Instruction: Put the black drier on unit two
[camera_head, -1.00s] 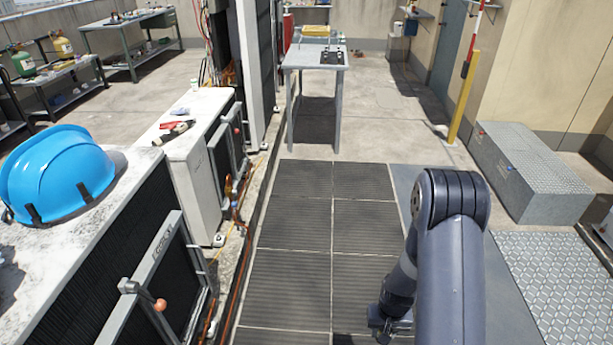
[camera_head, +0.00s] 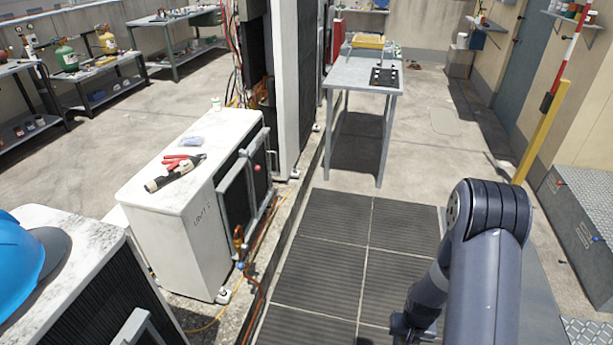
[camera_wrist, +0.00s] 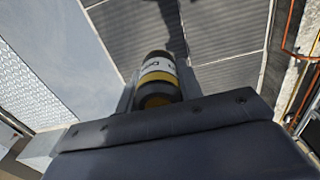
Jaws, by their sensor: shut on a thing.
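A black drier (camera_wrist: 158,68) with a white label and a yellow band shows in the wrist view, between the fingers of my gripper (camera_wrist: 157,88). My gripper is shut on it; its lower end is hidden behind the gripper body. In the head view my gripper (camera_head: 412,328) is at the bottom edge, low over the dark walkway tiles, and the drier cannot be made out there. Unit two (camera_head: 190,228), a white condenser with a lettered end face, stands left of my gripper, well apart from it. Its pale top (camera_head: 222,143) is partly clear.
Red-handled pliers (camera_head: 177,172), a grey lump (camera_head: 191,142) and a small white jar (camera_head: 216,103) are on unit two's top. A blue hard hat (camera_head: 18,262) sits on the nearer unit at left. A grey table (camera_head: 355,75) stands ahead beyond the tiles (camera_head: 330,225).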

